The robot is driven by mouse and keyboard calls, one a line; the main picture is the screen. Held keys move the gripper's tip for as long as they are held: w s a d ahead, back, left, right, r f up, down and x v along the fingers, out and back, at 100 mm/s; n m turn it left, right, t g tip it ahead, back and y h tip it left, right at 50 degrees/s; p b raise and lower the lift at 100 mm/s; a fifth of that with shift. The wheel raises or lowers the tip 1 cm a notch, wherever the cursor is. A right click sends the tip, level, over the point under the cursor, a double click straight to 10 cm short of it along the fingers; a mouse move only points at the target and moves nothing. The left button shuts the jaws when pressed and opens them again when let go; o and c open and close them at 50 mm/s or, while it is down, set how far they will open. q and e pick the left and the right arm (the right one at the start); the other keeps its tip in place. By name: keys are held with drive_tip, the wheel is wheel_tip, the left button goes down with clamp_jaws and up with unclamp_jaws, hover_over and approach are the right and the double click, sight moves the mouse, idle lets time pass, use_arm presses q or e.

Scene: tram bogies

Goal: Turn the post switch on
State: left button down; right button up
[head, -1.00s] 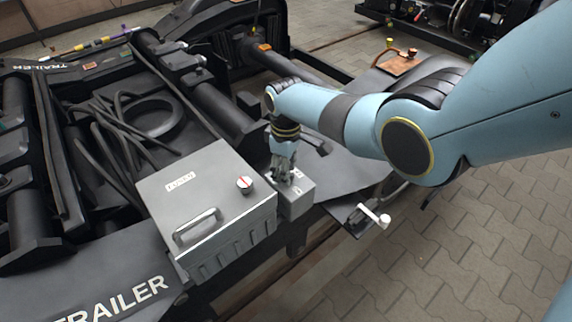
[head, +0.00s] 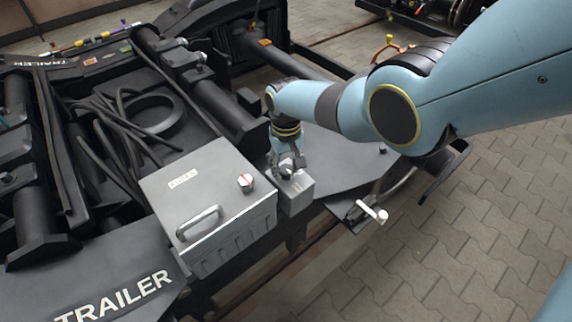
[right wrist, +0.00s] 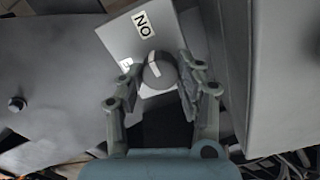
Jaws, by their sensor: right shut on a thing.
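The post switch (head: 298,196) is a small grey box beside the larger fuse box. In the right wrist view its face (right wrist: 118,38) carries an ON label (right wrist: 143,24), seen upside down, and a smaller pale label. A dark round knob (right wrist: 158,70) with a light pointer mark stands on this face. My right gripper (head: 289,172) points down over the box. In the right wrist view its fingers (right wrist: 157,84) are shut on the knob, one on each side. Part of the knob's base is hidden by the fingers. My left gripper is not in view.
A white-handled lever (head: 373,211) sticks out at the front right. Black cables (head: 120,140) lie on the bogie. Paved floor (head: 460,235) is clear at right.

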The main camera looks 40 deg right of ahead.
sight(286, 168)
drive_tip(key=shift+m, duration=0.3)
drive_tip(key=o, duration=1.1)
drive_tip(key=shift+o, duration=0.2)
wheel_tip(286, 168, up, 12)
idle(0.5)
